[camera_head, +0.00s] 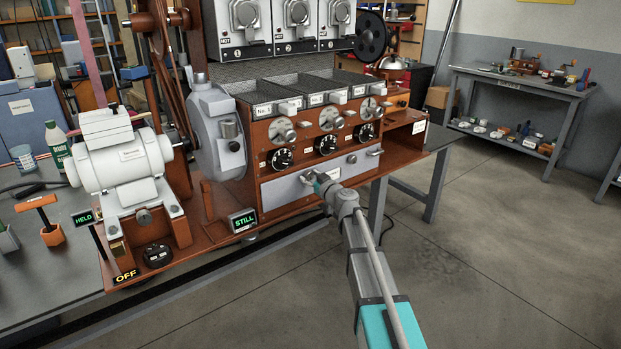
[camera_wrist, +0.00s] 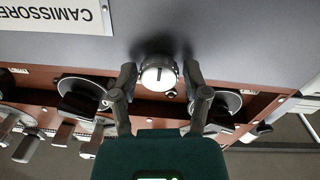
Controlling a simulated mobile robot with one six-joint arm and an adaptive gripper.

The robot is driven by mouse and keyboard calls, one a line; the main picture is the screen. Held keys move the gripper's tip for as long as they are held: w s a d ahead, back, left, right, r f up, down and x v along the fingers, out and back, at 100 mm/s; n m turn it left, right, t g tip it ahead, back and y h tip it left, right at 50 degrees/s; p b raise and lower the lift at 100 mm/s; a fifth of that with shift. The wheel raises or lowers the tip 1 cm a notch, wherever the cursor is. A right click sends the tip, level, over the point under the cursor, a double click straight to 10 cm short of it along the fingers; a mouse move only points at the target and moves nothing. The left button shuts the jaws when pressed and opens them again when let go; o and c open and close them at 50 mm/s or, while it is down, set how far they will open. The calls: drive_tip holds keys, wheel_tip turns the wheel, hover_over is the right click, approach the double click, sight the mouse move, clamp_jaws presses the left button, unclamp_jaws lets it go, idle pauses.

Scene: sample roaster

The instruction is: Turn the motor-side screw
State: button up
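A grey front panel (camera_head: 285,194) sits low on the brown roaster body. In the wrist view, a round silver screw head (camera_wrist: 158,74) with a dark slot line stands out from this panel (camera_wrist: 225,40). My gripper (camera_wrist: 160,78) has one finger on each side of the screw, with the fingers apart and a small gap visible at the right. In the head view my gripper (camera_head: 312,180) is at the left part of the panel, on the side towards the white motor (camera_head: 118,160), and largely hides the screw. A second fitting (camera_head: 351,159) shows farther right on the panel.
Black dials (camera_head: 326,144) and silver levers sit just above the panel. Signs read HELD (camera_head: 84,217), STILL (camera_head: 243,220) and OFF (camera_head: 126,276). A workbench (camera_head: 520,82) stands at the back right. The floor (camera_head: 480,220) on the right is clear.

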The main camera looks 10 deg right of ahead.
clamp_jaws()
